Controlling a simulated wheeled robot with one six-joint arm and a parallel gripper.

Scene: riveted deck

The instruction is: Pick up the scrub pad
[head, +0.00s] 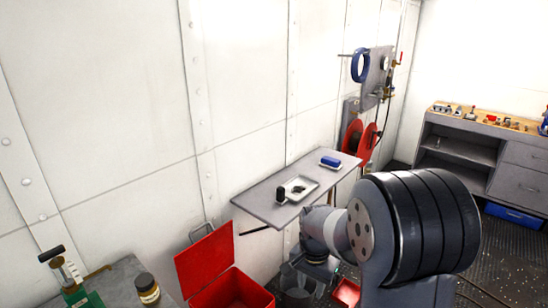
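A small blue block (331,161), which looks like the scrub pad, sits on a pale base near the far right end of the grey wall shelf (262,204). It is too small to be sure of its texture. A white square tray (299,188) with a dark item in it lies nearer, on the same shelf. A small black upright object (281,195) stands at the tray's left side. My arm fills the lower right and covers part of the view in front of the shelf. My gripper cannot be made out.
An open red box (207,261) stands below the shelf. A table (122,280) with a green tool and an amber jar (147,288) is at lower left. Hose reels (352,140) hang beyond the shelf. A workbench (463,150) with small items stands at the far right.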

